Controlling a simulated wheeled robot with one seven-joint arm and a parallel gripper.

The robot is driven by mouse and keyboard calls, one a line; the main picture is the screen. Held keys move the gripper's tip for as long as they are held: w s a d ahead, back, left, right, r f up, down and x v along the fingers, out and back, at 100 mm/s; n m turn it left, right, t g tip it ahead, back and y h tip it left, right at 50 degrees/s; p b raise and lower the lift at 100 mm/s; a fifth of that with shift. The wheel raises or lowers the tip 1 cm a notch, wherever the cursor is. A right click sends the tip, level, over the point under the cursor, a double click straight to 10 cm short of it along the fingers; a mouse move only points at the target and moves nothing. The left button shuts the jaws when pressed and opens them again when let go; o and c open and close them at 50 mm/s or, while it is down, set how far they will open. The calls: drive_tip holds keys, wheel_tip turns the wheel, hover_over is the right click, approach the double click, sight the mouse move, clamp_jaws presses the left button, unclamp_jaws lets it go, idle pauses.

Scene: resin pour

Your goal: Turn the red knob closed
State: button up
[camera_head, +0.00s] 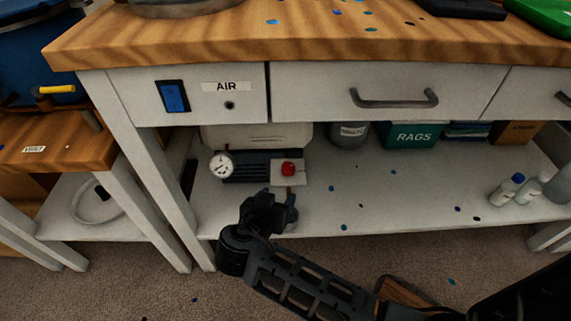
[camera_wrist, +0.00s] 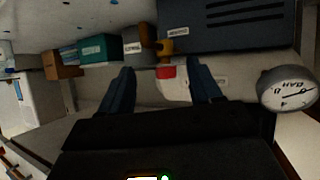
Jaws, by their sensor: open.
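The red knob (camera_head: 288,168) sits on a small pale block at the front of a dark machine on the shelf under the workbench. In the wrist view the red knob (camera_wrist: 166,72) lies between my two finger tips, beyond them or level with them; I cannot tell which. My gripper (camera_head: 286,197) is just in front of and below the knob in the head view. In the wrist view my gripper (camera_wrist: 163,78) is open, one finger on each side of the knob, with visible gaps. No contact shows. The knob's turn position is too small to read.
A round gauge (camera_head: 222,165) stands left of the knob, close by. A yellow-brown fitting (camera_wrist: 165,47) is beside the knob. A grey canister (camera_head: 348,134) and green RAGS box (camera_head: 412,135) stand at right. The bench drawer (camera_head: 385,92) overhangs the shelf.

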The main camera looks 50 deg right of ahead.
sight(287, 167)
wheel_tip(287, 167, up, 4)
drive_tip(key=w+d+m+g+h, duration=0.1)
drive_tip(key=w+m+g, duration=0.1)
drive_tip(key=shift+m+h, duration=0.3)
drive_tip(key=shift+w+b+x, duration=0.15)
drive_tip(key=shift+b+x, duration=0.15)
drive_tip(key=shift+x, duration=1.7)
drive_tip(key=shift+w+b+x, duration=0.1)
drive_tip(key=shift+b+x, duration=0.2)
drive_tip(key=shift+x, duration=1.65)
drive_tip(key=shift+c, duration=0.2)
drive_tip(key=c, duration=1)
